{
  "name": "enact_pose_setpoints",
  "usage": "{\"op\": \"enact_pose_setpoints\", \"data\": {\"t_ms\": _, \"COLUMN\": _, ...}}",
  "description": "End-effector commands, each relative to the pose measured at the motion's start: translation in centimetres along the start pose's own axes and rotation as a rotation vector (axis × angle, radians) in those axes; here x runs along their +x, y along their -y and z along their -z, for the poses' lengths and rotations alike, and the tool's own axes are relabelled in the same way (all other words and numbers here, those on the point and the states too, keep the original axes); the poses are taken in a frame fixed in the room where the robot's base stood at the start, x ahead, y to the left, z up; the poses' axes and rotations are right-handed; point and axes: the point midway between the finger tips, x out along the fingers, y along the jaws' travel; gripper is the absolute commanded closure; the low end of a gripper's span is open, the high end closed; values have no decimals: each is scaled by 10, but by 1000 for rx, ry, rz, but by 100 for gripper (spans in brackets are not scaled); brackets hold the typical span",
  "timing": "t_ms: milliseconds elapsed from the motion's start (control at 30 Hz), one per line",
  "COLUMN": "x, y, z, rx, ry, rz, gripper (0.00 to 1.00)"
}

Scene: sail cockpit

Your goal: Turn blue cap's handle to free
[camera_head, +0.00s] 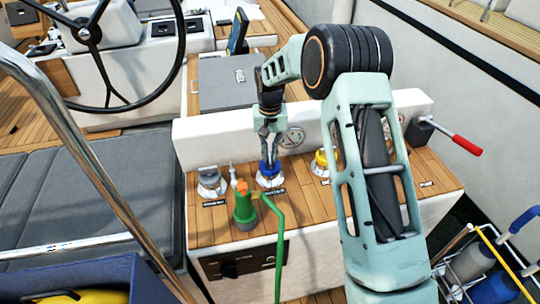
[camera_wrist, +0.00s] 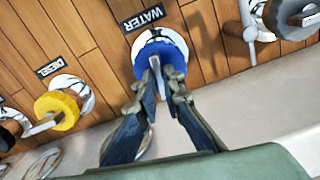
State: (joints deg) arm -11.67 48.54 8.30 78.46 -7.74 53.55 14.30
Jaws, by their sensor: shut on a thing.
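The blue cap (camera_head: 270,169) sits on its white deck plate in the wooden panel, behind the green hose fitting in the head view. The wrist view shows the blue cap (camera_wrist: 168,54) close up beside a label reading WATER. My gripper (camera_head: 269,150) reaches down onto it from above. In the wrist view my gripper's fingertips (camera_wrist: 160,72) are closed together on the cap's thin metal handle (camera_wrist: 155,68) at the cap's middle. The fingers hide most of the handle, so its exact angle is hard to tell.
A yellow cap (camera_wrist: 58,108) labelled DIESEL sits beside the blue one. A green nozzle with hose (camera_head: 245,207) stands close in front of it. A grey cap (camera_head: 211,181) lies to the left. A red-handled lever (camera_head: 462,143) sticks out at the right.

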Motion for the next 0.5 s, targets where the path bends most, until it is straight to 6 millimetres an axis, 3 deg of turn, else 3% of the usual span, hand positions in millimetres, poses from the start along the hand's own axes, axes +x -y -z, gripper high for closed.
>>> {"op": "enact_pose_setpoints", "data": {"t_ms": 500, "x": -1, "y": 0, "z": 0, "rx": -161, "ry": -1, "rz": 0, "gripper": 100}}
